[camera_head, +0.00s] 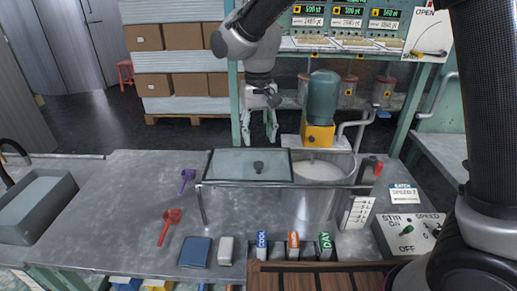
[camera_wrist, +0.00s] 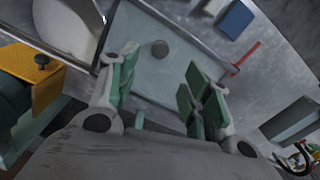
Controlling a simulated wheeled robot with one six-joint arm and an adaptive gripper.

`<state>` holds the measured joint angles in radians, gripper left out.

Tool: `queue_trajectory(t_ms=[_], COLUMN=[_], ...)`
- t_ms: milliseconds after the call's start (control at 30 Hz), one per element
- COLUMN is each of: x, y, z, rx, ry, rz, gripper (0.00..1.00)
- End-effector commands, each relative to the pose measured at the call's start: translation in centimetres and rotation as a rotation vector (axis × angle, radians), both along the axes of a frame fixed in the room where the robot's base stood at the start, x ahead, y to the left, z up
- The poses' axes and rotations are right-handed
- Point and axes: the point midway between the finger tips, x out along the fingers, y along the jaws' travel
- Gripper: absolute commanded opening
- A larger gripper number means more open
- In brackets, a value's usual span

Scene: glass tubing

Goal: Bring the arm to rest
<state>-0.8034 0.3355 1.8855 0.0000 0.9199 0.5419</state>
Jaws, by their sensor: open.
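My gripper (camera_head: 259,132) is open and empty, hanging with its fingers pointing down just behind the glass lid (camera_head: 228,166) of the metal vat (camera_head: 316,206). In the wrist view my gripper (camera_wrist: 158,88) shows its green finger pads spread apart, with the lid (camera_wrist: 175,75) and its dark knob (camera_wrist: 160,49) beyond them. The lid lies to the left of the vat's opening on a thin metal frame, and pale contents show in the vat. My arm reaches in from the top of the head view.
A green motor on a yellow block (camera_head: 319,134) stands right of my gripper, behind the vat. A red scoop (camera_head: 169,225), a purple scoop (camera_head: 187,177), a blue book (camera_head: 195,251) and a grey bin (camera_head: 36,206) lie left. A switch box (camera_head: 408,235) sits right.

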Motion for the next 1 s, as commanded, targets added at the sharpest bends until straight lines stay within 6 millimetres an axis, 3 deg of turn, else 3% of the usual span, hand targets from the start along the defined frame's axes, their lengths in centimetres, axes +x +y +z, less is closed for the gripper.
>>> queue_trajectory(t_ms=[200,667,800,1000], x=[0.0,0.0,-2.7,-5.4], y=[0.0,0.0,-2.8,-11.4], z=[2.3,2.5,0.7,3.6], rx=[0.0,0.0,-0.043,-0.024], ry=[0.0,0.001,0.051,0.038], rz=[0.0,0.066,0.207,0.26], gripper=[0.49,0.49,0.49,0.49])
